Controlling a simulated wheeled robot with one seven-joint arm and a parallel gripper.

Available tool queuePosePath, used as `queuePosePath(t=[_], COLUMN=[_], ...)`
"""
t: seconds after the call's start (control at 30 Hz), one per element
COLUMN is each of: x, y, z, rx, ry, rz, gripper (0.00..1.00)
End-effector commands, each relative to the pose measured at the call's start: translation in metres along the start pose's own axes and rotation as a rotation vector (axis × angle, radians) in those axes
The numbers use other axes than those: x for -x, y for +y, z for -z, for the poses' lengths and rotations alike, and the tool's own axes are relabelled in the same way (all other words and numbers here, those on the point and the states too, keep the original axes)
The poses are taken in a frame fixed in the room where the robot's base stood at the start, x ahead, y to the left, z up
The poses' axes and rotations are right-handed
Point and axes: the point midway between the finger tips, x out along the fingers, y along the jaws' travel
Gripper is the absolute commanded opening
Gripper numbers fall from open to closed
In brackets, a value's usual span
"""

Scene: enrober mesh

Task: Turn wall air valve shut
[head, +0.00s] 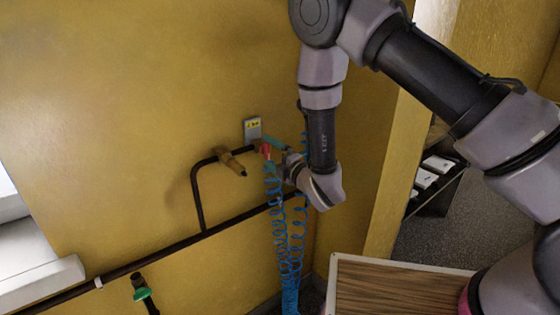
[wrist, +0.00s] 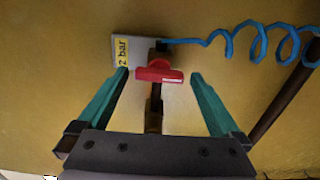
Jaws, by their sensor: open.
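The wall air valve has a red handle (wrist: 160,74), which lies crosswise over a dark pipe in the wrist view. The handle shows small and red in the head view (head: 266,150), partly hidden by my gripper. My gripper (wrist: 158,80) is open, its two teal fingers on either side of the red handle with gaps to both. In the head view my gripper (head: 270,147) is at the wall by the valve. A plate (wrist: 124,50) with a yellow "2 bar" label is behind the valve; the head view shows it too (head: 252,129).
A blue coiled hose (head: 276,210) hangs below the valve, and its coils cross the upper right of the wrist view. A green-handled valve (head: 142,293) is lower left. A wooden-topped table (head: 385,293) stands at right.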

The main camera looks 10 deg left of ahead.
Motion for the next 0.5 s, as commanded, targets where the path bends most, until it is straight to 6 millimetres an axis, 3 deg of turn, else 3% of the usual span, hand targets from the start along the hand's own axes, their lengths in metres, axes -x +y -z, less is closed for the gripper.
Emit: queuePosePath(t=[0.3, 0.5], x=[0.064, 0.086], y=[-0.001, -0.001], z=[-0.001, -0.001], rx=[0.001, 0.002], ry=[-0.003, -0.002], rz=[0.004, 0.002], gripper=[1.00, 1.00])
